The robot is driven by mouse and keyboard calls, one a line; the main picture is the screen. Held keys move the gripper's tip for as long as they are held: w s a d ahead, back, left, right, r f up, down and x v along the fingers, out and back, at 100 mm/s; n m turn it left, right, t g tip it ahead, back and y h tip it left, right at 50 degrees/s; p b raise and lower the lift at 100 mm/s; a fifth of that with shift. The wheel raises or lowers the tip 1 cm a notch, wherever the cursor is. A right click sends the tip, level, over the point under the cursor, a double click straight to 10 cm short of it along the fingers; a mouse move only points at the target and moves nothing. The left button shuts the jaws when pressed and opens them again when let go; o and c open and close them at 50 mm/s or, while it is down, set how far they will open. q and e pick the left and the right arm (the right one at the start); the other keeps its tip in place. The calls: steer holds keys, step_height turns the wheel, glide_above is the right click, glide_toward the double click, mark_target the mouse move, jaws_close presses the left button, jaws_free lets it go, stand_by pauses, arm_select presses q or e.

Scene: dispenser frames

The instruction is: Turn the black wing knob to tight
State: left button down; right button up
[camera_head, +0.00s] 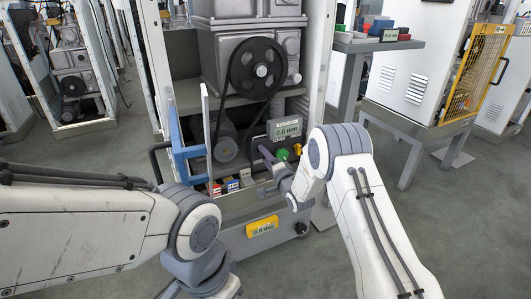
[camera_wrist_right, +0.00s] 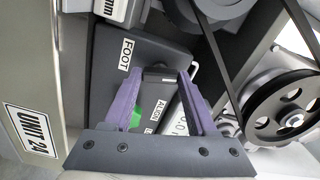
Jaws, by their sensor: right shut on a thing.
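My right gripper (camera_head: 264,153) reaches into the open machine bay, just under a grey 0.0 mm display (camera_head: 285,127). In the right wrist view its purple fingers (camera_wrist_right: 158,76) close in on a small black piece, which looks like the black wing knob (camera_wrist_right: 159,79). The fingertips cover much of it, and its turn angle cannot be read. It sits in front of a dark block labelled FOOT (camera_wrist_right: 125,56), close to an ALIGN label (camera_wrist_right: 156,109) and a green part (camera_wrist_right: 135,115). My left arm comes in from the left, but its gripper is not visible.
A black belt pulley (camera_head: 257,69) and its belt stand close to the gripper; they also show in the right wrist view (camera_wrist_right: 287,117). A yellow-labelled drawer front (camera_head: 235,240) lies below. Grey floor is open at right.

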steer(key=shift+m+p, duration=0.6)
steer(key=shift+m, duration=0.7)
steer(key=shift+d+m, duration=0.1)
steer(key=shift+m, duration=0.2)
steer(key=shift+f, duration=0.1)
steer(key=o, duration=1.4)
steer(key=shift+c, duration=0.2)
steer(key=p+v, duration=0.3)
steer(key=v, duration=0.7)
steer(key=shift+s, duration=0.25)
